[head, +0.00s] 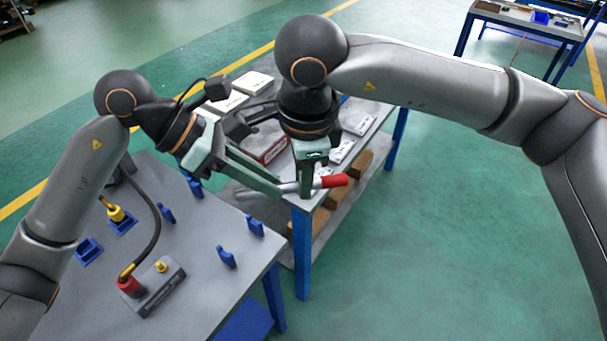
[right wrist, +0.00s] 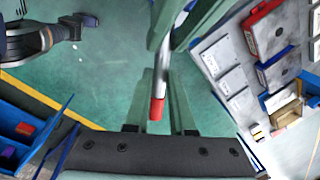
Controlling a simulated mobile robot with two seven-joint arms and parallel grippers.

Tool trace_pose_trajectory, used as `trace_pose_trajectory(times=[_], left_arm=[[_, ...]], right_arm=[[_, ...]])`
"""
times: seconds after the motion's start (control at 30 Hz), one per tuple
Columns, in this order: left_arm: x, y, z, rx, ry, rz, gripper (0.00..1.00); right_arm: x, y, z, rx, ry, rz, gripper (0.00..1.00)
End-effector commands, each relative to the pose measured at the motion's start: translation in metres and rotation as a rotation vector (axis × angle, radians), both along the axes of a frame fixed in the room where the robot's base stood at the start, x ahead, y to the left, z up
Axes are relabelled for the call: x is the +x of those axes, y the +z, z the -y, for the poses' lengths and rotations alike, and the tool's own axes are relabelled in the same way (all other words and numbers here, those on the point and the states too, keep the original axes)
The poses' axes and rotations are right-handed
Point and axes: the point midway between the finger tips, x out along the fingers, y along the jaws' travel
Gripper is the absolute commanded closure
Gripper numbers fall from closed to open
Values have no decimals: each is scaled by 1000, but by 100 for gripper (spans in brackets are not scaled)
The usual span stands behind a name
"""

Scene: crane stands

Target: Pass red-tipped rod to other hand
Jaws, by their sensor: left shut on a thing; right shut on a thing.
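The red-tipped rod (head: 333,181) is held in the air near the middle of the head view, roughly level, its red end to the right and its grey shaft to the left. It also shows in the right wrist view (right wrist: 157,108), between the fingers. My left gripper (head: 281,190) reaches in from the left and is shut on the grey shaft. My right gripper (head: 305,185) points down and is shut on the rod close to the red end. The green fingers partly hide the shaft.
A grey table (head: 205,290) at the lower left carries blue upright holders (head: 226,257) and a grey block (head: 157,287) with a red-ended cable. Behind the grippers, a second table (head: 372,122) holds white boxes and a red-and-white box (head: 270,146). Green floor is free at the right.

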Motion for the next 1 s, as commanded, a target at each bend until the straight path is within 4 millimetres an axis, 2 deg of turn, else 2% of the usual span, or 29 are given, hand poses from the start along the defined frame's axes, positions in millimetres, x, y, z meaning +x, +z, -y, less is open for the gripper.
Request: trace_pose_trajectory(times=[0.23, 0.27, 0.57, 0.87, 1.0], left_arm=[[-1, 0, 1, 0, -6, -1, 100], [-2, 0, 1, 0, -6, -1, 77], [-1, 0, 0, 0, -4, -1, 43], [0, 2, -2, 1, -2, 0, 43], [2, 12, -13, 2, 2, 2, 43]], right_arm=[[1, 1, 0, 0, 1, 3, 100], [1, 1, 0, 1, 1, 5, 100], [1, 1, 0, 1, 0, 3, 100], [0, 1, 0, 1, 0, 2, 100], [0, 1, 0, 1, 0, 2, 100]])
